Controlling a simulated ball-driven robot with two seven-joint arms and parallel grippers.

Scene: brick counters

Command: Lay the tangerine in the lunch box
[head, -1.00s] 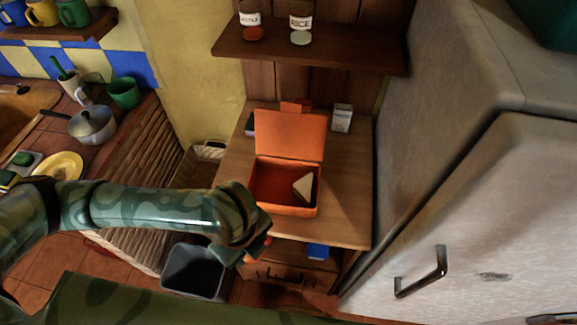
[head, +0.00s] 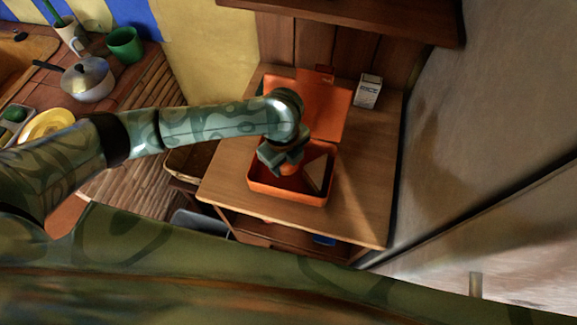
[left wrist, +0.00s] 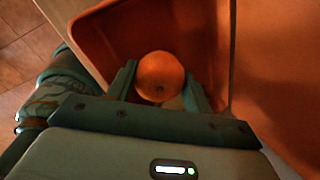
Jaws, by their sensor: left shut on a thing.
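The orange lunch box (head: 262,187) stands open on the wooden table, its lid tilted up at the back. A sandwich wedge (head: 319,172) lies in its right part. My left gripper (head: 288,166) is over the left part of the box, pointing down. In the left wrist view the tangerine (left wrist: 160,76) is between the two fingers of the left gripper (left wrist: 162,84), which is shut on it. The box wall (left wrist: 99,45) shows around it there. I cannot tell whether the tangerine touches the box floor. My right gripper is not in view.
A white carton (head: 368,91) stands on the table (head: 362,200) right of the lid. A shelf (head: 360,15) hangs above the back. The fridge (head: 480,130) bounds the right side. A pot (head: 88,80) and a green mug (head: 125,44) stand on the left counter.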

